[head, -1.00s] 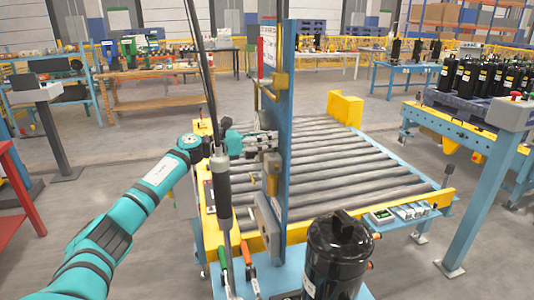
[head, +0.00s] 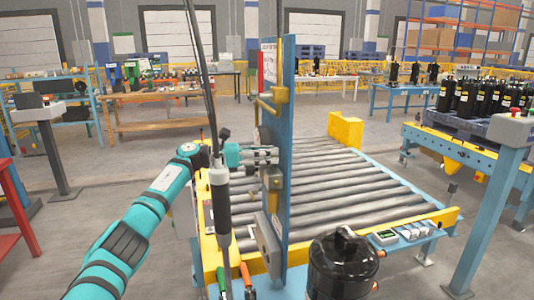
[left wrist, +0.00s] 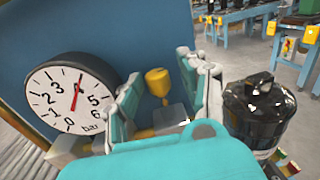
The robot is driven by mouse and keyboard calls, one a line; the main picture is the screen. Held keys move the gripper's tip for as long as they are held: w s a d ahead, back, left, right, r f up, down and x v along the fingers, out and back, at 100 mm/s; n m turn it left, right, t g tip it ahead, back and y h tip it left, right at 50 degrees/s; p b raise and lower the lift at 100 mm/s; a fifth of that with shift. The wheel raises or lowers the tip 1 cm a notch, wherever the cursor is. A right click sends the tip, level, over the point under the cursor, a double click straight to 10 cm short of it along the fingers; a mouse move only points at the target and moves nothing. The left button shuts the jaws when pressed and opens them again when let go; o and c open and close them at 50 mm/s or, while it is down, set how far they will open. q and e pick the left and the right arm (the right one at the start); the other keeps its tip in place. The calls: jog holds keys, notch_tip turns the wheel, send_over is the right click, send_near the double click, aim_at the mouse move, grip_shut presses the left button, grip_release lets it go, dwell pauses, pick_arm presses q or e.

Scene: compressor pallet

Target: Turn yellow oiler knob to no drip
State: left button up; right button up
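The yellow oiler knob (left wrist: 158,82) shows in the left wrist view, on a blue panel (left wrist: 160,30), with a lower yellow part below it. My left gripper (left wrist: 160,92) is open, with one finger on each side of the knob in the picture. I cannot tell whether either finger touches it. In the head view my left gripper (head: 266,156) is close to the blue upright post (head: 284,110). The knob cannot be made out clearly there, behind the gripper and fittings. My right gripper is not in view.
A round pressure gauge (left wrist: 75,95) is left of the fingers. A black compressor (head: 342,268) stands at the front right of the post. A hanging tool (head: 220,195) is near my left arm. The roller conveyor (head: 360,195) is bare.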

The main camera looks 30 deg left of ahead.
pick_arm(q)
jog(key=shift+a+r, duration=0.15)
jog(key=shift+a, duration=0.1)
jog(key=v, duration=0.7)
jog(key=shift+s+a, duration=0.2)
jog(key=shift+s, duration=0.1)
